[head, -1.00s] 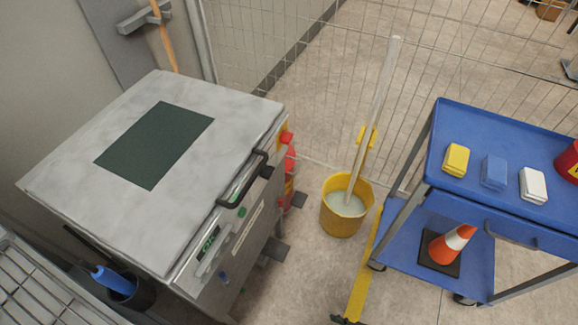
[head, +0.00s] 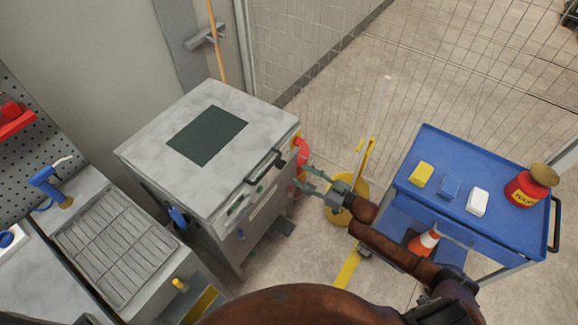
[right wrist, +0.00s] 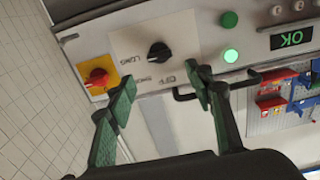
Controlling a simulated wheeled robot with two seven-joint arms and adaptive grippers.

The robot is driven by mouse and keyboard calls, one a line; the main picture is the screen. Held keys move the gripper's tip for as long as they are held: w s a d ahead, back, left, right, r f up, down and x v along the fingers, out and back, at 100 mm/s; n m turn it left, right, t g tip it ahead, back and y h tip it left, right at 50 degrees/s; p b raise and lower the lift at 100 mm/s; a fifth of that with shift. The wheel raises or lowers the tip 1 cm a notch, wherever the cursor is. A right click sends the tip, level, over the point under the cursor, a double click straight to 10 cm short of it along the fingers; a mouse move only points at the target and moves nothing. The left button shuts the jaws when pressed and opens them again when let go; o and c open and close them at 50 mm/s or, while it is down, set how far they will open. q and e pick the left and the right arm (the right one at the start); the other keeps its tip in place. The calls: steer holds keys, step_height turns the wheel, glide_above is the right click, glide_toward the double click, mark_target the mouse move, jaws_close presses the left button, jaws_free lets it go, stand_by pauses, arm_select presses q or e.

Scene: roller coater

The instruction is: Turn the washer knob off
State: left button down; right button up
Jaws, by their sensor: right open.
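The washer (head: 160,140) is a grey box-shaped machine with a dark panel on its lid, left of centre in the head view. In the right wrist view, a black round knob (right wrist: 159,52) sits on a light plate on its front, with small lettering I cannot read. A red knob on a yellow plate (right wrist: 98,80) is left of it. My right gripper (head: 306,177) is open and empty in front of the washer's front right side. In the wrist view its fingers (right wrist: 160,80) point at the panel around the black knob, apart from it. My left gripper is not in view.
A black bar handle (head: 264,166) is on the washer front. Green lights (right wrist: 230,55) and an "OK" display (right wrist: 290,39) are beside the knob. A yellow bucket (head: 335,214) stands behind my right gripper. A blue cart (head: 440,205) is at right, a rack (head: 115,245) at left.

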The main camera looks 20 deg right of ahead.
mark_target(284, 166)
steer(key=b+x, duration=0.1)
steer(key=x, duration=0.6)
steer(key=shift+w+a+f, duration=0.1)
steer(key=shift+w+a, duration=0.1)
steer(key=shift+c, duration=0.5)
steer(key=c, duration=1.1)
steer(key=shift+o, duration=0.2)
